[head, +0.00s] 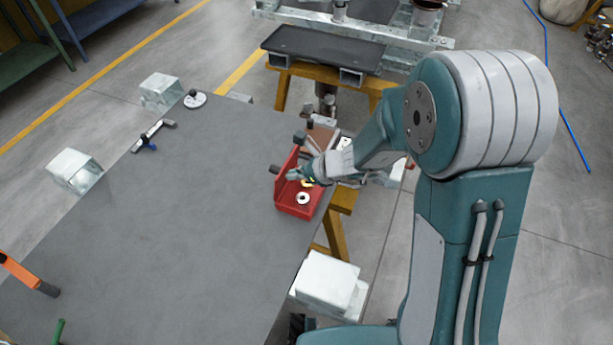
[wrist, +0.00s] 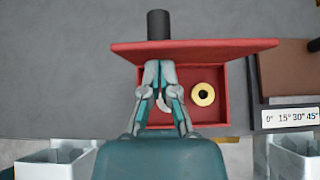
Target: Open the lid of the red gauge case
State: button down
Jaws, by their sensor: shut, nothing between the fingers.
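The red gauge case (head: 291,210) stands near the right edge of the grey table. Its lid (head: 284,176) is raised and stands steeply up on the case's left side. In the wrist view the lid (wrist: 225,50) is seen nearly edge-on, with a black cylindrical knob (wrist: 158,24) on its far side. A brass ring (wrist: 203,94) lies inside the red case (wrist: 222,117). My gripper (wrist: 160,66) is shut and empty over the open case, its fingertips at the lid's inner face; contact cannot be told. It also shows in the head view (head: 293,175).
A brown block (wrist: 284,75) and an angle-marked plate (wrist: 291,118) sit beside the case. White blocks (head: 328,283) stand along the table edges. The table's middle is clear.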

aim_at(282, 169)
jog(key=shift+a, duration=0.1)
jog(key=shift+w+a+r, duration=0.2)
jog(key=shift+w+a, duration=0.05)
jog(key=shift+a, duration=0.35)
jog(key=shift+w+a+r, duration=0.15)
jog(key=shift+w+a, duration=0.05)
jog(key=shift+a, duration=0.4)
